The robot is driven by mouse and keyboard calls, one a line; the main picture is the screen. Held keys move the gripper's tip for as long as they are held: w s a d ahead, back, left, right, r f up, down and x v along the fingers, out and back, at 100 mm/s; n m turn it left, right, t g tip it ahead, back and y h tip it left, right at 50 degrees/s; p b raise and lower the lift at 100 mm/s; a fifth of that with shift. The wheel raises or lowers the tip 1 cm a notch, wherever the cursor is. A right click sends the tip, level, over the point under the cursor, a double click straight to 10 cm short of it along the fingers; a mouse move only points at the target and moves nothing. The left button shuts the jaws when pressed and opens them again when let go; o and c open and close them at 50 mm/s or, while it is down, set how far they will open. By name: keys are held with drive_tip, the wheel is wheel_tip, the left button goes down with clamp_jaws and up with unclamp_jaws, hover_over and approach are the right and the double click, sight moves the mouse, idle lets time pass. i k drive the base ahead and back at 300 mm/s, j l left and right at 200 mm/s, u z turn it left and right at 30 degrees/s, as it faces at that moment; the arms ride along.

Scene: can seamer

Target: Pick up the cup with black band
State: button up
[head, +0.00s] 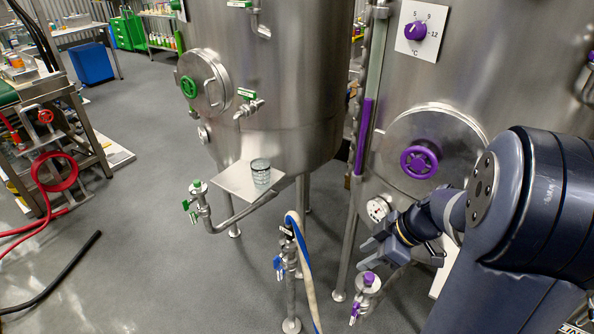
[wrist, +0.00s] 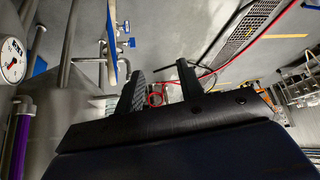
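A clear cup (head: 261,172) stands upright on a small light shelf (head: 236,183) at the front of the left steel tank in the head view. Darker marking shows around it, but it is too small to tell whether this is a black band. My gripper (head: 373,248) is to the right of the cup and lower in the picture, well apart from it. In the wrist view my two fingers (wrist: 160,84) are spread, with nothing held between them. I cannot make out the cup in the wrist view.
A valve pipe with green handles (head: 198,205) juts out below the shelf. A standpipe (head: 290,280) with a blue-and-white hose stands between the shelf and my gripper. A purple-handled valve (head: 368,285) is just below my gripper. Open grey floor lies left.

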sight(260, 167)
drive_tip(key=i+j+z, duration=0.3)
drive_tip(key=j+z, duration=0.35)
drive_tip(key=i+j+z, duration=0.3)
drive_tip(key=j, duration=0.2)
drive_tip(key=j+z, duration=0.35)
drive_tip(key=j, duration=0.8)
drive_tip(key=i+j, duration=0.1)
drive_tip(key=j, duration=0.75)
